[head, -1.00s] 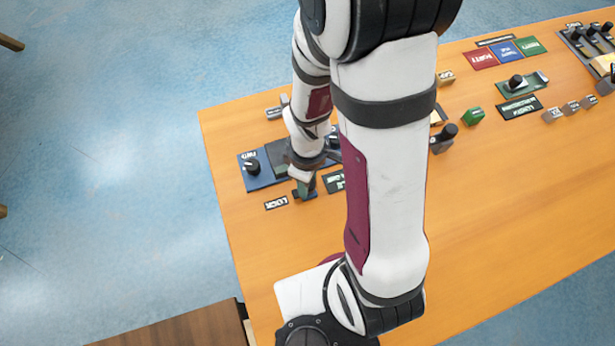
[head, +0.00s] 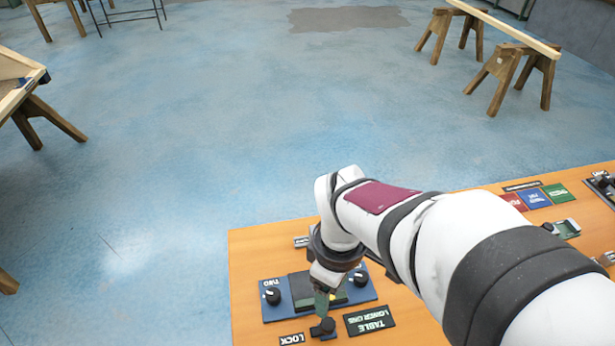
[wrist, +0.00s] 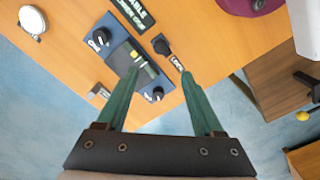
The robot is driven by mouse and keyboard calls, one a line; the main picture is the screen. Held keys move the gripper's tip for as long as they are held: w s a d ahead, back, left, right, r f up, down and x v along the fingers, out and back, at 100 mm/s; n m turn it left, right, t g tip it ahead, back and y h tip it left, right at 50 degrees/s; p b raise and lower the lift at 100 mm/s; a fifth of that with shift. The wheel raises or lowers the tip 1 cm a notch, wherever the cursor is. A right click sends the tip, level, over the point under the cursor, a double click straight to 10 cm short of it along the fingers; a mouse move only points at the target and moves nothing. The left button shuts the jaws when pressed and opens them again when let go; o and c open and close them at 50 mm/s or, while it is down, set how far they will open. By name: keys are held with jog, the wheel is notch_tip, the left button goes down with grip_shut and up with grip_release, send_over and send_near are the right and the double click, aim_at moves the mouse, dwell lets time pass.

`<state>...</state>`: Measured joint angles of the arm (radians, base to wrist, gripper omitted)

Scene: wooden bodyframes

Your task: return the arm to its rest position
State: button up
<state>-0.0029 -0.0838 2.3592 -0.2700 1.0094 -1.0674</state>
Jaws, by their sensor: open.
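My arm (head: 420,235) reaches from the lower right over the orange bench. My gripper (head: 323,298) points down, close to the black lock knob (head: 323,327) in the head view. In the wrist view my gripper (wrist: 161,73) has its two green fingers spread apart, with nothing between them. The lock knob (wrist: 161,46) shows just beyond the fingertips there, beside its label (wrist: 177,63). I cannot tell whether a finger touches it. A rest position is not marked in view.
A blue two-knob panel (head: 273,310) lies behind the gripper, partly hidden. A table label (head: 369,320) lies to the right. Coloured tiles (head: 535,198) and other controls sit farther right. Sawhorses (head: 505,75) stand on the open blue floor (head: 200,130) beyond the bench.

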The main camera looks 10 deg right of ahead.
jog(key=shift+r, duration=0.9)
